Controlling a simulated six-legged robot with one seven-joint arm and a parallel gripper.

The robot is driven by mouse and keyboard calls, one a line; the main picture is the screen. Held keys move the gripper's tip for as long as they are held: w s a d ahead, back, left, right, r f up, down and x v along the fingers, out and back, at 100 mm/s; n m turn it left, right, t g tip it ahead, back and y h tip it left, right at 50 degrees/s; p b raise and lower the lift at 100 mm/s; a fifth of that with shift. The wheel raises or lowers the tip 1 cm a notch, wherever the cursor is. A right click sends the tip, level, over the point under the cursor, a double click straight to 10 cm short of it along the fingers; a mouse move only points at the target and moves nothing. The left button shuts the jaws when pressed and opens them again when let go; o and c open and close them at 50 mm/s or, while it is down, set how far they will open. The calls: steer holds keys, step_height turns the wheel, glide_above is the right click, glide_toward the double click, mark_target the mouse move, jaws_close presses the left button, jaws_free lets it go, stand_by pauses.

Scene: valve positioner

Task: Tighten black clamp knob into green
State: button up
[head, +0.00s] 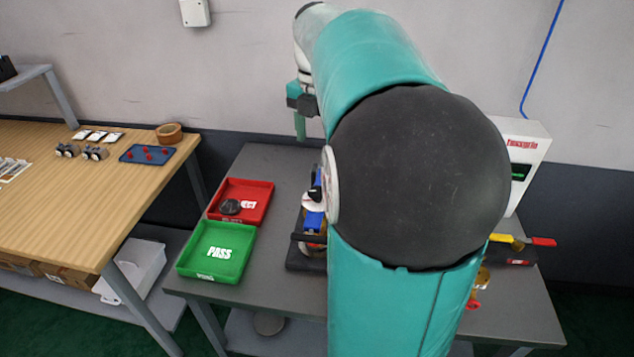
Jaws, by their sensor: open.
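My gripper (300,124) is at the upper middle, in the air above the back of the grey table and pointing down. Its jaws are open and look empty, though only part of them shows. A blue fixture (313,220) with black and white parts stands on a dark base below and in front of it. A small black part (316,184) sticks up at its top; I cannot tell whether it is the clamp knob. My teal arm hides the right side of the fixture. No green zone for the knob can be made out.
On the grey table (284,165), a red tray (262,188) holding a dark disc and a green PASS tray (217,251) lie left of the fixture. A white instrument (527,150) and a red-and-yellow-handled item (520,242) are at right. A wooden bench (90,215) stands left.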

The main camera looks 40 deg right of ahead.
step_height(320, 180, down, 14)
steer(key=shift+s+r, duration=0.15)
steer(key=shift+r, duration=0.1)
steer(key=c, duration=1)
steer(key=shift+o, duration=0.2)
steer(key=shift+m, duration=0.4)
